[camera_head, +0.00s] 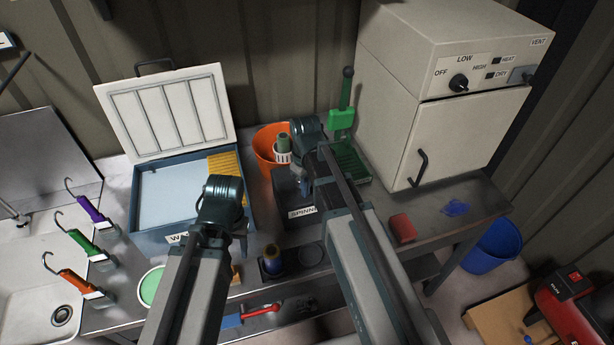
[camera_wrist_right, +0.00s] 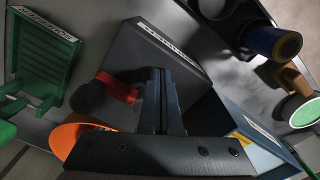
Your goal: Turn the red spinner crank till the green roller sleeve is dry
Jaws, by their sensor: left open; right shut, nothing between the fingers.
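The spinner is a dark grey box (camera_head: 285,187) with a white label; it also shows in the right wrist view (camera_wrist_right: 130,50). Its red crank (camera_wrist_right: 122,88) with a black knob lies on it in the right wrist view; my right arm hides it in the head view. The green roller sleeve (camera_head: 284,142) stands in a white perforated basket (camera_head: 283,157); whether it is wet cannot be told. My right gripper (camera_wrist_right: 157,85) is shut and empty, its fingers beside the crank's red arm. My left gripper (camera_head: 222,205) is open near the wash box's right side.
The blue wash box (camera_head: 147,215) has a raised lid. An orange bucket (camera_head: 264,145) stands behind the spinner. A green rack (camera_wrist_right: 45,50) and a cream drying cabinet (camera_head: 440,135) stand right of it. A red block (camera_head: 402,228) lies on the bench. Handled rollers lie left.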

